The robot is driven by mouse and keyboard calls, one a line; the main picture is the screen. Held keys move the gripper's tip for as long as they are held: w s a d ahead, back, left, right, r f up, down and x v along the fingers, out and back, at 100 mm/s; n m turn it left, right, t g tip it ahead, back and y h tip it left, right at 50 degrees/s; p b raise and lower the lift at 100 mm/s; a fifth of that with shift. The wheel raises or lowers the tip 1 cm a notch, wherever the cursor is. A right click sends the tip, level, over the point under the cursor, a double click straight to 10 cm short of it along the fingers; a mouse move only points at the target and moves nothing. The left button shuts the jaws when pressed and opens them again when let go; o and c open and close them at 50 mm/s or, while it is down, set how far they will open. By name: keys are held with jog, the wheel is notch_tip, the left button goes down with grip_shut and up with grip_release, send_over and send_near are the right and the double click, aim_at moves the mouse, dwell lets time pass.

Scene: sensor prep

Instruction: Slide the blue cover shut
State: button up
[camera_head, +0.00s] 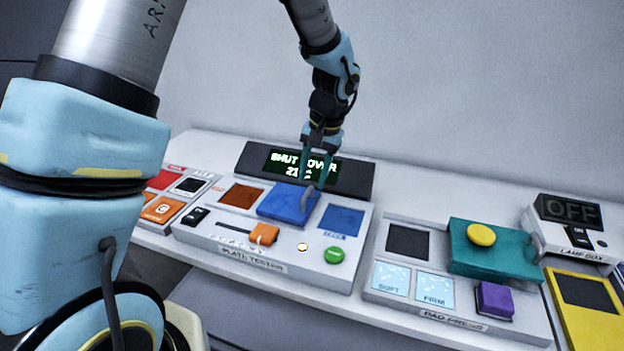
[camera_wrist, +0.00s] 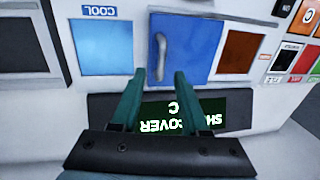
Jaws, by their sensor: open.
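The blue cover (camera_head: 285,204) is a flat square lid with a grey bar handle (camera_head: 307,197) near its right edge. It sits on the plate tester (camera_head: 275,265) between a brown-orange plate (camera_head: 240,195) and a blue plate marked COOL (camera_head: 341,220). My gripper (camera_head: 314,183) is open and points down at the cover's handle. In the wrist view the cover (camera_wrist: 200,45) fills the upper middle, and the lower end of the handle (camera_wrist: 158,55) shows between my two fingertips (camera_wrist: 160,76). I cannot tell how far above it they are.
A display (camera_head: 303,168) behind reads "SHUT COVER" above a partly hidden temperature. An orange slider knob (camera_head: 264,234) and a green button (camera_head: 334,255) are in front. A teal block with a yellow button (camera_head: 481,235) stands right. Another panel (camera_head: 165,205) is left.

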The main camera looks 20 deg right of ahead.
jog(key=shift+w+a+f, duration=0.1)
jog(key=shift+a+f, duration=0.05)
jog(key=shift+f, duration=0.5)
jog(key=shift+w+a+f, duration=0.1)
jog(key=shift+f, duration=0.55)
jog(key=shift+c, duration=0.3)
grip_shut()
